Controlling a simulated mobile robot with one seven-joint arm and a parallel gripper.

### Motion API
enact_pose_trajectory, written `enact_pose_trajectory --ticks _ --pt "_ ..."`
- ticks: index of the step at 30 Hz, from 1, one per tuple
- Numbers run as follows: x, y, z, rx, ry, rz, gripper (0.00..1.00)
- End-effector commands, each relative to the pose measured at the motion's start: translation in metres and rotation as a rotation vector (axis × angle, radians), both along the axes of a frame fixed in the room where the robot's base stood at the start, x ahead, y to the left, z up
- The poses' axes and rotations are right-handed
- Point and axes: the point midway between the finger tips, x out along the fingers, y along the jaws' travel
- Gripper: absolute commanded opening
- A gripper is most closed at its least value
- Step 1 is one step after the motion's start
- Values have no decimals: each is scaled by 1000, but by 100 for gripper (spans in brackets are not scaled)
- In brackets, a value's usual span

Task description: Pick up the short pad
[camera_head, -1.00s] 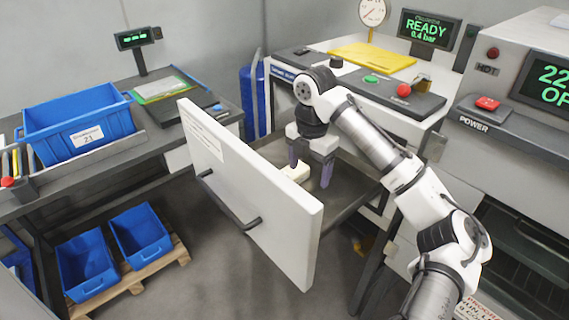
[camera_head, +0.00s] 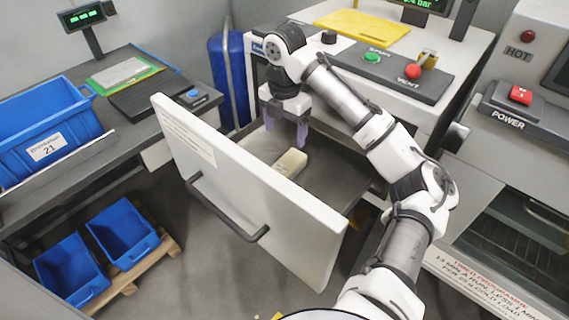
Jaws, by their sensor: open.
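A short cream-coloured pad (camera_head: 291,163) lies on the dark floor of an open drawer (camera_head: 335,173), near the inside of the drawer's white front panel. My gripper (camera_head: 286,140) hangs over the drawer with its two purple fingers pointing down. The fingers are open with nothing between them. They are beyond the pad, a little to its upper left in the picture, and do not appear to hold it.
The drawer's tall white front (camera_head: 245,190) stands between my body and the pad. A bench top with green and red buttons (camera_head: 388,68) lies above the drawer at the back. A blue cylinder (camera_head: 228,75) stands left of it. A bench with a blue bin (camera_head: 45,130) is at left.

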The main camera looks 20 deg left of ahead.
Motion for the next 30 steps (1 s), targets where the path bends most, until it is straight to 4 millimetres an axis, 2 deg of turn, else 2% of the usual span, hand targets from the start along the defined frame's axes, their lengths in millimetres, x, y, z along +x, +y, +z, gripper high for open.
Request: enact_pose_trajectory --ticks 3,9,19,30 --pt "-1 0 -24 2 7 2 76" --pt "-1 0 -58 2 5 1 76" --pt "0 -2 -80 1 3 0 76" --pt "2 -6 -121 0 1 0 76"
